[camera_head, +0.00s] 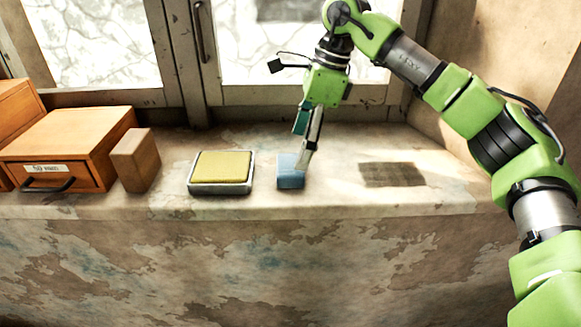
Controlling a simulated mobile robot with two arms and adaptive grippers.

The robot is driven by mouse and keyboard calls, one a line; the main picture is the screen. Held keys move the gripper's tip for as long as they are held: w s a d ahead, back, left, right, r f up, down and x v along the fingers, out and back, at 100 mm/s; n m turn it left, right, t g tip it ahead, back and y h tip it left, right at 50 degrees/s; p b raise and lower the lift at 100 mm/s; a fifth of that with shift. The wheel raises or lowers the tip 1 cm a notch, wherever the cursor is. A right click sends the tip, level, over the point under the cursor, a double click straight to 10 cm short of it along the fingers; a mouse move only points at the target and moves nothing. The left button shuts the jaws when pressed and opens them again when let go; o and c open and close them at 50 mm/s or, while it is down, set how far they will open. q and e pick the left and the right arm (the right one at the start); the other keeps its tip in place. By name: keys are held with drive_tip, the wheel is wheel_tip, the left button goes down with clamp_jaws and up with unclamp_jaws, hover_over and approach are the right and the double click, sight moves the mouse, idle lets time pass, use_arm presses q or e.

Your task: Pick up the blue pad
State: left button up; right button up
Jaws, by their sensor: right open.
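The blue pad (289,181) is a small blue block on the stone sill, right of the middle. My right gripper (303,152) comes down from above, its fingers pointing down at the pad. It is open, and one fingertip covers the pad's right part. From this one view I cannot tell whether the fingers touch the pad or stand just above or behind it. My left gripper is not in view.
A tray with a yellow pad (223,166) sits left of the blue pad. A wooden block (136,160) and a wooden drawer box (66,150) stand further left. A dark flat patch (392,174) lies to the right. The window frame (290,95) rises behind.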

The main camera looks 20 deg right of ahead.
sight(292, 163)
drive_tip(key=x, duration=0.1)
drive_tip(key=p+x, duration=0.1)
drive_tip(key=x, duration=0.1)
drive_tip(key=a+p+x, duration=0.1)
drive_tip(key=shift+s, duration=0.3)
drive_tip(key=shift+w+f, duration=0.1)
drive_tip(key=shift+f, duration=0.3)
drive_tip(key=c, duration=1.2)
drive_tip(key=shift+r, duration=0.1)
drive_tip(key=shift+r, duration=0.6)
drive_tip(key=s+a+r+b, duration=0.4)
drive_tip(key=s+r+b, duration=0.2)
drive_tip(key=s+r, duration=0.5)
drive_tip(key=s, duration=0.2)
drive_tip(key=shift+s+r+b, duration=0.3)
drive_tip(key=shift+r+b, duration=0.05)
